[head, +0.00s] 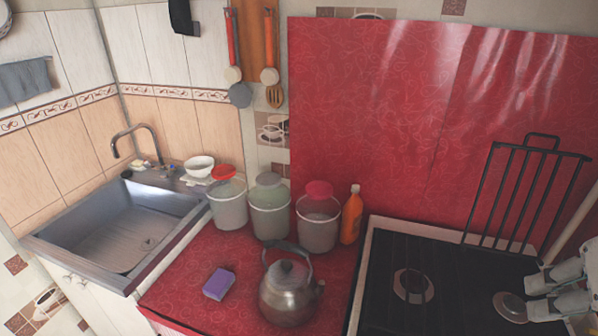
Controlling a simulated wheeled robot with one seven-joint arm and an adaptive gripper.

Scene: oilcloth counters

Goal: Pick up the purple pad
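The purple pad (218,284) is a small block with a darker top. It lies flat on the red patterned counter (185,285), left of the metal kettle and near the front edge. My gripper (535,296) is at the far right edge, over the black stove, well apart from the pad. Only part of it shows, and I cannot tell whether its fingers are open or shut. I see nothing in it.
A kettle (287,292) stands close to the pad's right. Lidded jars (270,210) and an orange bottle (352,215) stand behind. A steel sink (125,225) is at left; a stove (440,275) with an upright black rack (525,195) is at right. Counter around the pad is clear.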

